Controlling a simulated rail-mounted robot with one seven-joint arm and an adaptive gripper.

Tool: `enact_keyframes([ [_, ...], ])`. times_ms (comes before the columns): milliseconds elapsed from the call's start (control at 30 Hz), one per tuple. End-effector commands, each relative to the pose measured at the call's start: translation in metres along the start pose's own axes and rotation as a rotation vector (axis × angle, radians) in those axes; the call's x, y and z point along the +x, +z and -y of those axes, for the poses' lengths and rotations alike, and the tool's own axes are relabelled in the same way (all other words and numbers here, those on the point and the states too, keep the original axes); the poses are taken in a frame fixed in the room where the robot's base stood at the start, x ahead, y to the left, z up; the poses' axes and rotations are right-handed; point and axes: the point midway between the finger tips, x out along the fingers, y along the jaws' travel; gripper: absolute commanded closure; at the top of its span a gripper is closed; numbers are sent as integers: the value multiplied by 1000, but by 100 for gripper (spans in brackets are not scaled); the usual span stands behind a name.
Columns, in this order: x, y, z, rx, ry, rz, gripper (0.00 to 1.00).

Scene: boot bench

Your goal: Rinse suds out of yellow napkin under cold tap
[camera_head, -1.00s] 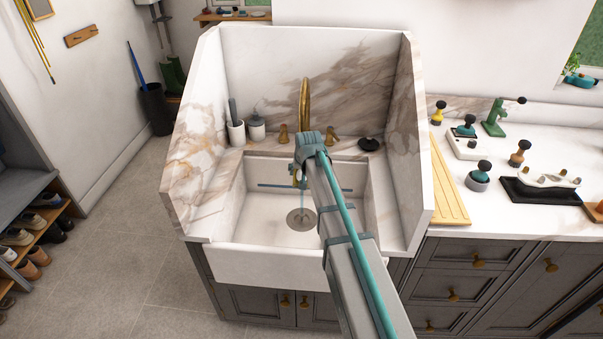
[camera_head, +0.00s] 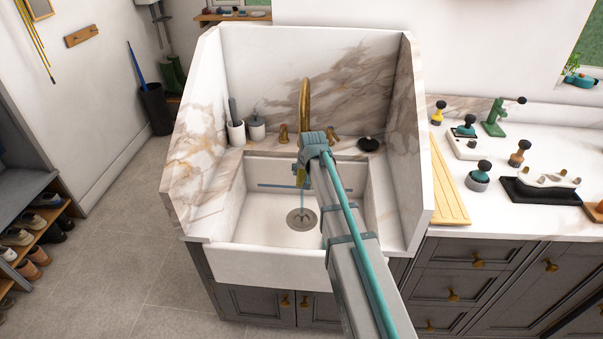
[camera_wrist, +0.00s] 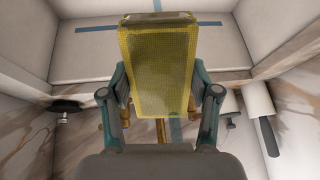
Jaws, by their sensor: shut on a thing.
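The yellow napkin (camera_wrist: 158,72) hangs flat between the two fingers of my gripper (camera_wrist: 160,78) in the wrist view; the fingers are shut on its sides. In the head view only a small yellow part (camera_head: 300,179) shows beside my arm, above the sink basin (camera_head: 262,217). The brass tap (camera_head: 305,100) stands behind, with its spout near my wrist. A thin bluish streak (camera_head: 302,203), seemingly water, runs down towards the drain (camera_head: 301,219). Whether it meets the napkin is hidden by my arm. I cannot make out suds on the cloth.
Brass handles (camera_head: 284,133) flank the tap. A white cup (camera_head: 236,132) and soap pot (camera_head: 256,127) stand on the left ledge, a black dish (camera_head: 368,144) on the right. High marble side walls enclose the sink. The right counter (camera_head: 560,150) holds several tools.

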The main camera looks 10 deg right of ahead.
Motion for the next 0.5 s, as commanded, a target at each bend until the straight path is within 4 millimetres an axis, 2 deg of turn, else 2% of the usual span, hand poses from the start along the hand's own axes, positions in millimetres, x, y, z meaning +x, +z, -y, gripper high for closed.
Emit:
enact_keyframes([
  [500,-18,32,-6,0,0,0,68],
])
